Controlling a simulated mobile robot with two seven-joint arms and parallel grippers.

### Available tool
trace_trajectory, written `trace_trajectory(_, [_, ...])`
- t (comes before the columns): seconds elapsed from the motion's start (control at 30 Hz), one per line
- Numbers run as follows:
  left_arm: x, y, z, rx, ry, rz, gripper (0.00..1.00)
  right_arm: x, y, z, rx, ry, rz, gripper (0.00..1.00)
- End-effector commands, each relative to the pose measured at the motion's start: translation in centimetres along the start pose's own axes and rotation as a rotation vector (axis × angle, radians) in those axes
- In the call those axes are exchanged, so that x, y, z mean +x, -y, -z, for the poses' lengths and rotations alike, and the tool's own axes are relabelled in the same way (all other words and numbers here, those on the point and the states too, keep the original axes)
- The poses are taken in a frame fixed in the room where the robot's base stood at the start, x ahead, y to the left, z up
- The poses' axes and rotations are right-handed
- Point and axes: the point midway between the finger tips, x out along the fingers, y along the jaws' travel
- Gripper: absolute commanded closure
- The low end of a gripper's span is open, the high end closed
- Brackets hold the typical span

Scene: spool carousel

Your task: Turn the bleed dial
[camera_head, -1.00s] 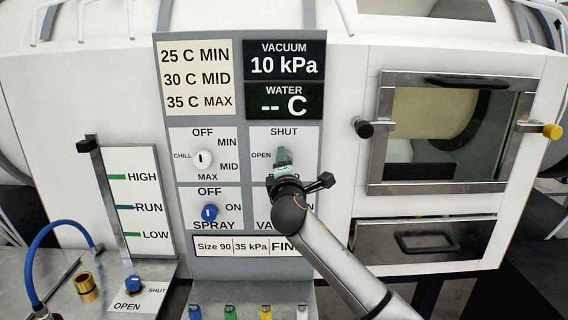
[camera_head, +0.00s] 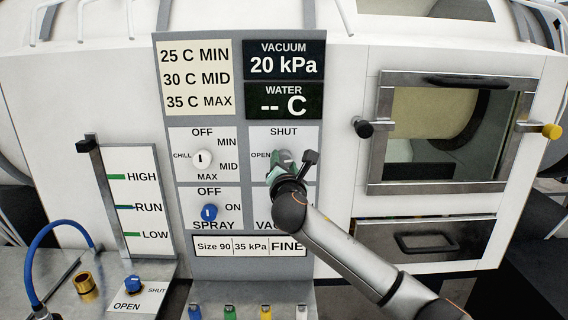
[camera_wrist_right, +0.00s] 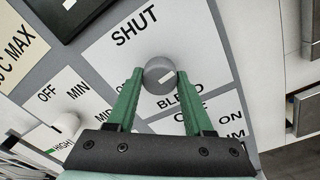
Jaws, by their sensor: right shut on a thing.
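My right gripper (camera_head: 281,162) is shut on the dial. In the right wrist view its two green fingers (camera_wrist_right: 157,84) sit on either side of the knob. The left finger covers most of the OPEN label. The vacuum display (camera_head: 284,60) reads 20 kPa. My left gripper is not in view.
The white chill dial (camera_head: 204,160) and blue spray dial (camera_head: 209,212) are left of the bleed dial. The vacuum dial's place below is hidden by my right arm. A windowed door with handles (camera_head: 364,129) stands to the right.

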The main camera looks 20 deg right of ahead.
Motion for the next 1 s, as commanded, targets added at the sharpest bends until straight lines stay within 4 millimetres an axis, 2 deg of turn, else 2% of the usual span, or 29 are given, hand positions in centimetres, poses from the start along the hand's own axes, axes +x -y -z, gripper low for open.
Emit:
trace_trajectory(0.53, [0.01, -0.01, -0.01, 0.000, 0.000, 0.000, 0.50, 0.00, 0.11, 0.15, -0.028, -0.004, 0.003, 1.00])
trace_trajectory(0.57, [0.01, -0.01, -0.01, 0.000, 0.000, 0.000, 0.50, 0.00, 0.11, 0.15, -0.028, -0.004, 0.003, 0.47])
trace_trajectory(0.8, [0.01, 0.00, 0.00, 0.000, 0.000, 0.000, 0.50, 0.00, 0.05, 0.08, -0.027, -0.002, 0.002, 0.20])
trace_trajectory(1.0, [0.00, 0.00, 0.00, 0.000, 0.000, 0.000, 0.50, 0.00, 0.00, 0.03, -0.026, -0.002, 0.001, 0.18])
